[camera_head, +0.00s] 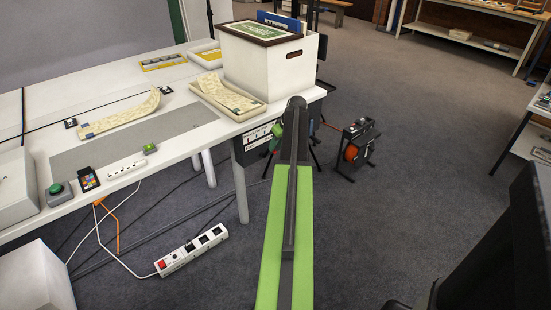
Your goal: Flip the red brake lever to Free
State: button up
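My green and dark arm reaches forward from the bottom middle to the table's right end. Beyond its dark end, a small green part (276,135) shows beside a dark-framed panel with pale labels (257,136) under the table edge. I cannot make out my gripper's fingers there; the arm hides much of that spot. I cannot clearly pick out a red brake lever or read a Free mark. A black device with an orange-red disc (351,152) stands on the floor farther right.
A white box with a framed green lid (268,58) stands on the white table (190,130) above the panel. A power strip (190,251) and cables lie on the floor at left. A dark object (510,245) fills the lower right. Carpet right of the arm is mostly clear.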

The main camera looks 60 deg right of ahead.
jog(key=b+x, duration=0.1)
jog(key=x, duration=0.1)
jog(key=shift+f, duration=0.35)
jog(key=shift+w+r, duration=0.1)
